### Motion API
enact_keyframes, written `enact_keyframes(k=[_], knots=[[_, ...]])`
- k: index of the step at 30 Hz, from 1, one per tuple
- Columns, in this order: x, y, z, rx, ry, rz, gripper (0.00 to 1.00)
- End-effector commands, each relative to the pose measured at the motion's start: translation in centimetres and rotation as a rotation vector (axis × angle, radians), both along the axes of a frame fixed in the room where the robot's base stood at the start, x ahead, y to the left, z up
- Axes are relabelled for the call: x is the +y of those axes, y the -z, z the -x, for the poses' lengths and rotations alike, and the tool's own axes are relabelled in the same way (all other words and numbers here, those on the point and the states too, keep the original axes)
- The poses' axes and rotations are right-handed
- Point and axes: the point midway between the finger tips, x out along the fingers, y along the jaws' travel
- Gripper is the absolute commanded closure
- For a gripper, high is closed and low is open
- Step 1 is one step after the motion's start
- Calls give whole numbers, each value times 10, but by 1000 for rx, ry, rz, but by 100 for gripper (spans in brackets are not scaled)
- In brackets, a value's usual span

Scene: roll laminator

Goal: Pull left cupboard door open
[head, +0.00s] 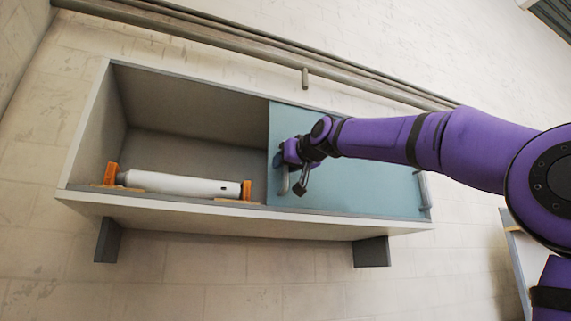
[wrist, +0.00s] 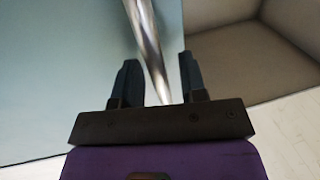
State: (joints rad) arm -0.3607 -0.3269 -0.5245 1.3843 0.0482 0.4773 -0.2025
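The cupboard (head: 250,218) is wall-mounted. Its left half stands uncovered, and a blue-grey door panel (head: 365,170) covers the right half. A metal bar handle (head: 284,182) is near the panel's left edge, and another handle (head: 422,188) is at its right edge. I cannot tell whether one or two doors overlap there. My gripper (head: 297,178) is at the left handle. In the wrist view, the bar handle (wrist: 146,40) runs between the two dark fingers of my gripper (wrist: 160,82). The fingers are apart, with visible gaps to the bar.
A white roll (head: 180,184) lies on orange holders (head: 246,189) in the uncovered left half. A rail (head: 250,42) with a short peg (head: 305,78) runs along the wall beyond the cupboard. Grey brackets (head: 371,252) are under it. Another cabinet (head: 515,245) edge shows at right.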

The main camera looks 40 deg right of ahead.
Motion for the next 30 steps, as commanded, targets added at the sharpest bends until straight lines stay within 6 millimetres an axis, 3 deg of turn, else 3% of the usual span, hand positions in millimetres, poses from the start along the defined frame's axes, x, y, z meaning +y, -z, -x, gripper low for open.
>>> enact_keyframes(k=[10, 21, 30], knots=[[1, -1, 12, -1, 1, 0, 61], [8, -1, 78, -3, 2, 0, 61], [13, 0, 106, -1, 0, 0, 61]])
